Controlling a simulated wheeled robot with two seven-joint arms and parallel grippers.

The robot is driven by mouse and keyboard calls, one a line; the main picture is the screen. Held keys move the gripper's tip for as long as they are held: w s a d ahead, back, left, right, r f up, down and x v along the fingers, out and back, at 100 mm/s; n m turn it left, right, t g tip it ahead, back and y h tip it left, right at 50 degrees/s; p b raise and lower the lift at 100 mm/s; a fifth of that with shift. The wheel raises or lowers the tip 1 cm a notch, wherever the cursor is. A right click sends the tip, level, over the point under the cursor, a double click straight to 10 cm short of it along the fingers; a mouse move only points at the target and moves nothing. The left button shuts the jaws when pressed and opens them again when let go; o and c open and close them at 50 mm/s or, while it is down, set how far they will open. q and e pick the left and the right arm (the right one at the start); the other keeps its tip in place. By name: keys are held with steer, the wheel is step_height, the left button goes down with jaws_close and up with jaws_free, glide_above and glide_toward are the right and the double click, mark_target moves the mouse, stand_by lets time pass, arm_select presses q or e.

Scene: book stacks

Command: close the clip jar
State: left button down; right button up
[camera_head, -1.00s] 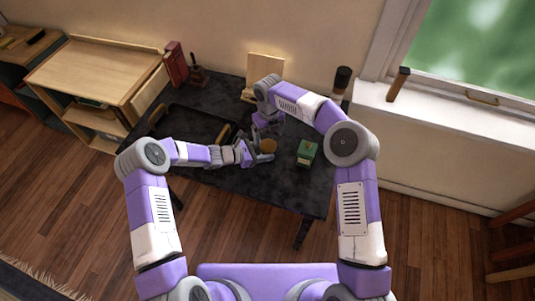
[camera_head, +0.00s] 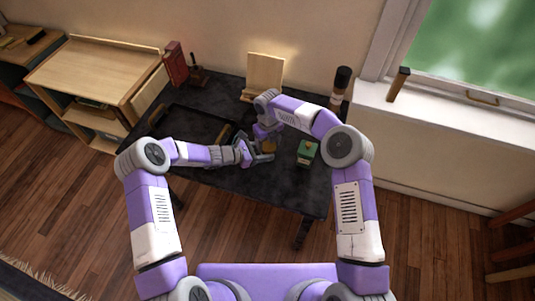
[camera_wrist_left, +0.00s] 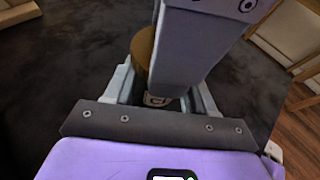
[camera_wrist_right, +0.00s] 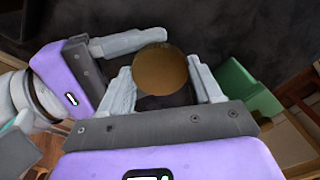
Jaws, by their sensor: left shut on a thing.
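The clip jar (camera_head: 268,147) stands on the dark table with its round brown lid (camera_wrist_right: 160,70) on top, seen from above in the right wrist view. My left gripper (camera_head: 256,154) is shut on the jar's body from the side. In the left wrist view the lid's edge (camera_wrist_left: 141,48) and a small pale metal part (camera_wrist_left: 155,100) show between its fingers, largely hidden by my right gripper. My right gripper (camera_wrist_right: 160,86) is over the jar, its fingers apart on either side of the lid. I cannot tell whether the clip is fastened.
A green box (camera_head: 306,152) stands close to the right of the jar. A black tray (camera_head: 185,125) lies to the left. A wooden stand (camera_head: 263,75), a dark-topped cylinder (camera_head: 340,85) and a red book (camera_head: 175,63) are along the back. The table's front right is clear.

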steer(key=c, duration=0.3)
steer(key=m, duration=0.3)
steer(key=shift+c, duration=0.2)
steer(key=o, duration=1.2)
steer(key=shift+r, duration=2.3)
steer(key=shift+c, duration=0.5)
